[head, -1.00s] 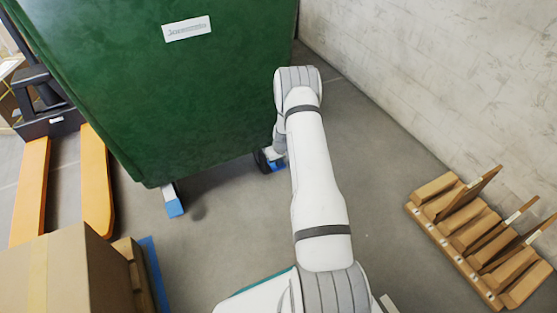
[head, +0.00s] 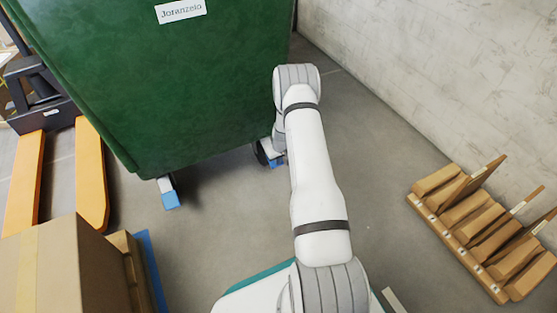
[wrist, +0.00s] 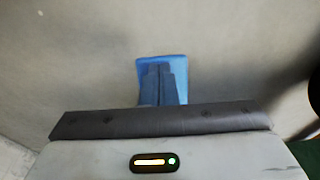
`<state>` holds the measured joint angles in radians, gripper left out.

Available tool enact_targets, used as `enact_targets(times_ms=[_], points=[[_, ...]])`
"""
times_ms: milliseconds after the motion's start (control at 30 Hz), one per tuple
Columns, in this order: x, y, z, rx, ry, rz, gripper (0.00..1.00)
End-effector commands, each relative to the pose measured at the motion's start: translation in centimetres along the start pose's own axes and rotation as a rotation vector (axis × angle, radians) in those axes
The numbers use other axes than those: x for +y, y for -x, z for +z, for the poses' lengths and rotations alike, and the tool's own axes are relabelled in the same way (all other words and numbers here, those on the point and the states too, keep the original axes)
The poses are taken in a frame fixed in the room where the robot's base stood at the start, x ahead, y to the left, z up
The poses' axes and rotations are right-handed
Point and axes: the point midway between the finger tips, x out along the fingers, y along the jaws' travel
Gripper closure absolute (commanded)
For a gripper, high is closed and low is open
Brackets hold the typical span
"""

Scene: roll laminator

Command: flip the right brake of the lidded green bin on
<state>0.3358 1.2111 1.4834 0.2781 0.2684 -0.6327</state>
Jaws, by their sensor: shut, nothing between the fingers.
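The green bin (head: 160,90) stands at the upper left of the head view, its top out of frame. Its right brake is a blue pedal (head: 277,165) by the right caster, partly hidden by my arm. In the wrist view the blue pedal (wrist: 161,58) lies just beyond and under my fingers. My gripper (wrist: 159,68) is shut and empty, its tips over the pedal; I cannot tell whether they touch. In the head view my gripper is mostly hidden at the right caster. The left brake (head: 170,199) is another blue pedal, angled down.
An orange-forked pallet jack (head: 91,175) stands left. A cardboard box (head: 55,265) is at the lower left. Floor between bin and rack is clear. A dark round shape (wrist: 314,92) edges the wrist view.

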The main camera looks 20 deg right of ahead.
Motion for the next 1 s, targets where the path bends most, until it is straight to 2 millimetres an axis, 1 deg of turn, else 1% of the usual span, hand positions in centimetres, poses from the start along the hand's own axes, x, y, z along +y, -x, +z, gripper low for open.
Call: enact_targets(times_ms=[67, 167, 267, 367, 500, 700, 833, 1000], points=[[0.0, 0.0, 0.0, 0.001, 0.000, 0.001, 1.00], [-0.1, 0.8, 0.0, 0.001, 0.001, 0.000, 1.00], [-0.1, 2.5, 0.0, 0.001, 0.001, 0.000, 1.00], [-0.1, 4.8, 0.0, 0.002, 0.000, 0.001, 1.00], [0.0, 7.5, 2.0, 0.001, -0.002, 0.001, 1.00], [0.1, 10.7, 4.2, 0.001, -0.003, 0.001, 1.00], [0.0, 11.9, 5.0, 0.001, -0.002, 0.001, 1.00], [0.0, 12.4, 5.5, 0.001, 0.000, 0.000, 1.00]])
